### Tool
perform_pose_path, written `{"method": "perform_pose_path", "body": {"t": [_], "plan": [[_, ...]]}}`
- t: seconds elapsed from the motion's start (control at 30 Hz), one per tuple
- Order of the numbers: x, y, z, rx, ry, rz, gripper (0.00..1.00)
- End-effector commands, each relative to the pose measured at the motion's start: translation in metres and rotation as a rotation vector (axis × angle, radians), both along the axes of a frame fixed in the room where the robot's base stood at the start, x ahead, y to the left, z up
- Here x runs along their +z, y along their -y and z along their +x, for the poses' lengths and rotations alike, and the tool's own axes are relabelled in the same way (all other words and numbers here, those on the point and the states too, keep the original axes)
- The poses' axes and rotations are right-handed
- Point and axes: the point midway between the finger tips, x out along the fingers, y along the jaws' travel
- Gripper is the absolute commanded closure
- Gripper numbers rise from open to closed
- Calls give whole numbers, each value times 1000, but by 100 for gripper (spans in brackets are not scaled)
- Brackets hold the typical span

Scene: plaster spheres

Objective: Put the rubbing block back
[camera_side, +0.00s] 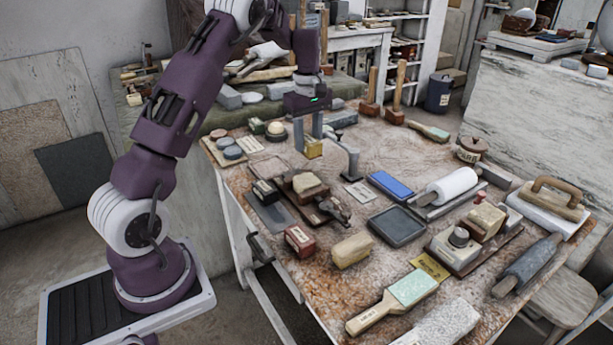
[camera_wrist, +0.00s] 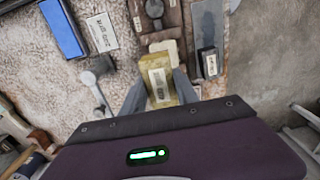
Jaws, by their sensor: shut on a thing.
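My gripper (camera_side: 310,146) is shut on a yellow-tan block, which I take to be the rubbing block (camera_side: 314,151), and holds it over the back part of the worktable (camera_side: 365,140). In the wrist view the block (camera_wrist: 158,80) sits between the two grey fingers (camera_wrist: 158,92), with a pale label on its upper face. I cannot tell how high the block is above the table.
A dark block (camera_wrist: 208,62) lies on a slate strip (camera_wrist: 208,22). A blue block (camera_side: 390,185), a grey tray (camera_side: 397,227) and several tools crowd the front. The table's back middle is fairly clear.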

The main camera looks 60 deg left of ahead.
Motion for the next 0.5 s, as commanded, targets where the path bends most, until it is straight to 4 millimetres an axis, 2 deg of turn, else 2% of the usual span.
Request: {"method": "perform_pose_path", "body": {"t": [0.07,0.13,0.4,0.5], "plan": [[0,1,-3,2,0,-1,100],[-2,4,-16,8,0,-3,100],[-18,44,-100,2,3,-1,100],[-22,56,-120,-6,2,0,100]]}}
